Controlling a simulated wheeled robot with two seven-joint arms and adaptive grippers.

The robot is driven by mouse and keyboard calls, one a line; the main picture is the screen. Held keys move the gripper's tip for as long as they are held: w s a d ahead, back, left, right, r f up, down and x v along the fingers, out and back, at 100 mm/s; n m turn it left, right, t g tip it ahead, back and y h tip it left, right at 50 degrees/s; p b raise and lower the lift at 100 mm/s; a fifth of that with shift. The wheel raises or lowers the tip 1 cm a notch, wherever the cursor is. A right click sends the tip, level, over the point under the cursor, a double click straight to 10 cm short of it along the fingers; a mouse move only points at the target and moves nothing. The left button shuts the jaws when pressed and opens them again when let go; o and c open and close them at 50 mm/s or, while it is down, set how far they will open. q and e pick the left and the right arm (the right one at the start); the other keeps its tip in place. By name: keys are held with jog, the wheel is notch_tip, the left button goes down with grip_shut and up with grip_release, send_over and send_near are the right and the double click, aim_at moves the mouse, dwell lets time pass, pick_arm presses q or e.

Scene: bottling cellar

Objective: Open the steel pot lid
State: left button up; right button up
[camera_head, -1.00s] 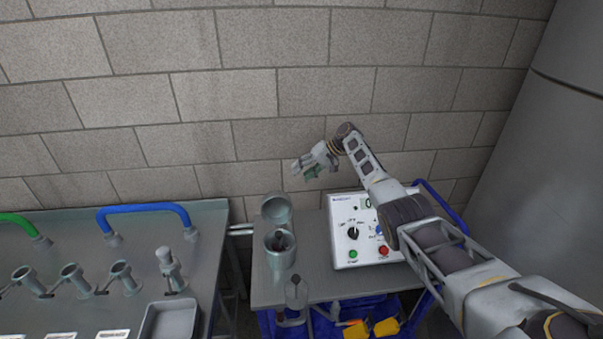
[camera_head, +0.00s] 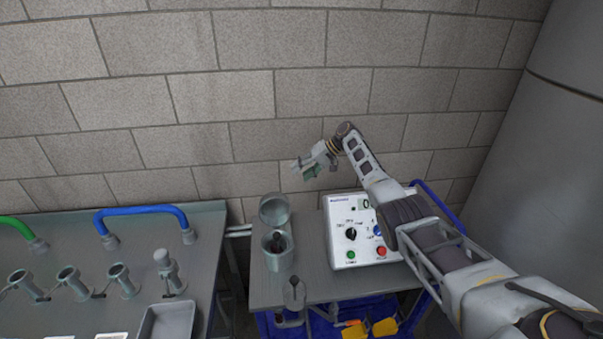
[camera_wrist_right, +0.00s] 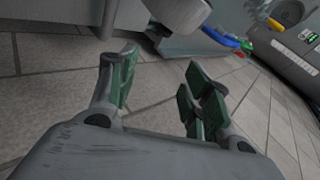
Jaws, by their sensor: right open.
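The steel pot (camera_head: 277,258) stands on the left part of the small grey table in the head view. Its lid (camera_head: 274,209) is tilted up at the back of the pot, so the mouth is uncovered and something dark shows inside. My right gripper (camera_head: 301,169) is above and behind the pot, a little to the right of the lid and apart from it. It is open and empty; its green-padded fingers are spread in the right wrist view (camera_wrist_right: 158,90). My left gripper is not in view.
A white control box (camera_head: 358,232) with knobs and buttons stands right of the pot. A small bottle-like object (camera_head: 294,292) is at the table's front edge. A bench (camera_head: 75,260) with a blue hose (camera_head: 142,210) and a tray (camera_head: 167,322) is on the left. A brick wall is behind.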

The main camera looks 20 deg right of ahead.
jog(key=v, duration=1.1)
dwell(0.6)
